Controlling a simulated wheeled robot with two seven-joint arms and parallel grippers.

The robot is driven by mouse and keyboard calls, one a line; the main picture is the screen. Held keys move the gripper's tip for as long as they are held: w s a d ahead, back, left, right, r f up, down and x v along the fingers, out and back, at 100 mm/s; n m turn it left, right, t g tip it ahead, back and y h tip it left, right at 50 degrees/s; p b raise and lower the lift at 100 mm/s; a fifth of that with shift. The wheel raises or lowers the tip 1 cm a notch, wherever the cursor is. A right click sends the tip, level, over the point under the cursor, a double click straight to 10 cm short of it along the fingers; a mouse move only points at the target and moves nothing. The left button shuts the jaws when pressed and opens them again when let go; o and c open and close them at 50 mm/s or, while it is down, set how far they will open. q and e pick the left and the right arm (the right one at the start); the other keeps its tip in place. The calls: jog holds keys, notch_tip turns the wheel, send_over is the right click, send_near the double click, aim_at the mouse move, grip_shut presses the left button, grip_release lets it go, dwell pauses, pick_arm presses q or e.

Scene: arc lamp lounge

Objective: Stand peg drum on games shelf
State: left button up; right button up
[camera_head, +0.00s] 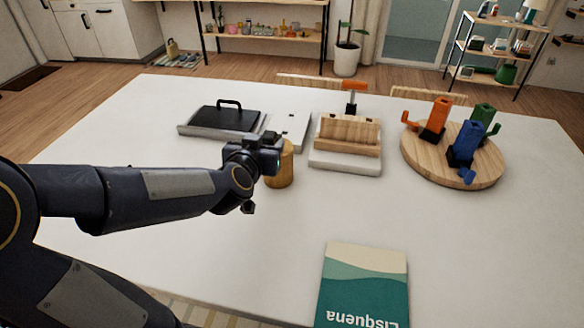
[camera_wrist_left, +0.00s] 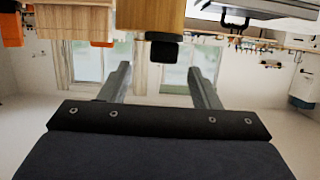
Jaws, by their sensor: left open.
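A wooden cylinder (camera_head: 284,172), which looks like the peg drum, stands upright on the white table, partly hidden behind my left gripper (camera_head: 272,165). In the left wrist view the cylinder (camera_wrist_left: 152,14) is at the top between the two open fingers (camera_wrist_left: 163,84); a dark block shows at its lower end. The fingers appear apart from it, with nothing held. An open rack with items (camera_head: 497,46) stands at the back right and a long wooden shelf (camera_head: 265,8) at the back; I cannot tell which is the games shelf. My right gripper is out of view.
On the table (camera_head: 220,230) are a tray with a black lidded piece (camera_head: 224,119), a wooden stepped stand (camera_head: 346,138), an orange-headed tool (camera_head: 353,87), a round board (camera_head: 418,162) with orange, blue and green pieces, and a green book (camera_head: 362,285). The front left-centre is clear.

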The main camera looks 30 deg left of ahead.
aim_at(267, 138)
pick_arm(q)
jog(key=x, duration=0.6)
jog(key=shift+s+a+f, duration=0.1)
jog(key=shift+a+f, duration=0.05)
grip_shut()
